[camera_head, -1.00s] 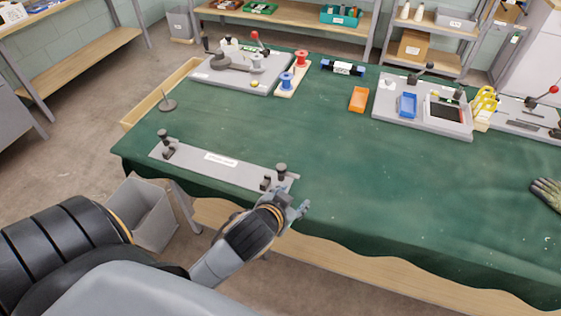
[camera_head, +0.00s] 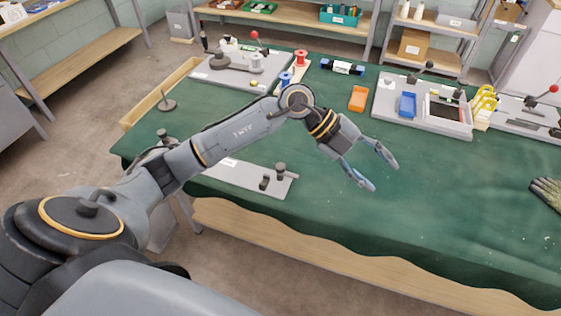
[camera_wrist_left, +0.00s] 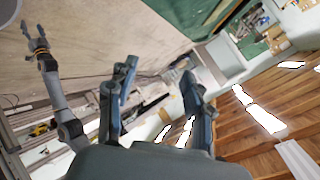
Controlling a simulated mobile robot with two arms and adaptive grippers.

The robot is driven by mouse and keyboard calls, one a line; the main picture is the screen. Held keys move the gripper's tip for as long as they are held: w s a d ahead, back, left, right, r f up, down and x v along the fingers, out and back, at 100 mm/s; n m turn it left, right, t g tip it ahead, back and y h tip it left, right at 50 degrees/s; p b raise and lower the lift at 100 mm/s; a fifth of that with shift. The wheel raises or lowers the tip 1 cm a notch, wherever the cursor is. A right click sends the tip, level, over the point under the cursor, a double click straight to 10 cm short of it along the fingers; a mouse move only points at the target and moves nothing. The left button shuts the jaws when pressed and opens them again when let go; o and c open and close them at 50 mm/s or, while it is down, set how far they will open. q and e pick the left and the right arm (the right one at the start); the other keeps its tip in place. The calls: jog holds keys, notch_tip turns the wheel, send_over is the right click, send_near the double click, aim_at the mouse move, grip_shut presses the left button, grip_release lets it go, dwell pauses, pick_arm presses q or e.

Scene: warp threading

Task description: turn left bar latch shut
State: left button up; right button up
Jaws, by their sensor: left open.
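The grey bar plate (camera_head: 240,182) lies along the left front part of the green table. My left arm crosses over it and hides much of its left and middle parts. The top of the left latch knob (camera_head: 162,134) shows just behind the arm, but I cannot see which way that latch is turned. The right latch (camera_head: 280,169), a dark knob beside a small dark block, is in plain view. My left gripper (camera_head: 384,177) is open and empty, right of the plate and above the cloth. Its spread fingers also show in the left wrist view (camera_wrist_left: 158,72).
A grey board with a lever (camera_head: 215,73), red and blue spools (camera_head: 300,58), an orange tray (camera_head: 358,98) and another grey board (camera_head: 385,107) stand farther back. A glove (camera_head: 547,192) lies at the right. The middle cloth is clear. Another arm (camera_wrist_left: 60,100) shows in the wrist view.

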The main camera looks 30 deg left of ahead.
pick_arm(q)
jog(key=w+a+f+n+y, duration=0.25)
jog(key=a+y, duration=0.35)
jog(key=a, duration=0.6)
jog(key=n+g+y, duration=0.2)
jog(key=n+y, duration=0.1)
jog(key=y, duration=0.2)
send_near(280, 166)
notch_tip(280, 166, down, 7)
jog(key=shift+w+d+p, duration=0.1)
jog(key=shift+d+p, duration=0.05)
jog(key=shift+p, duration=1.05)
jog(key=shift+f, duration=0.7)
grip_shut()
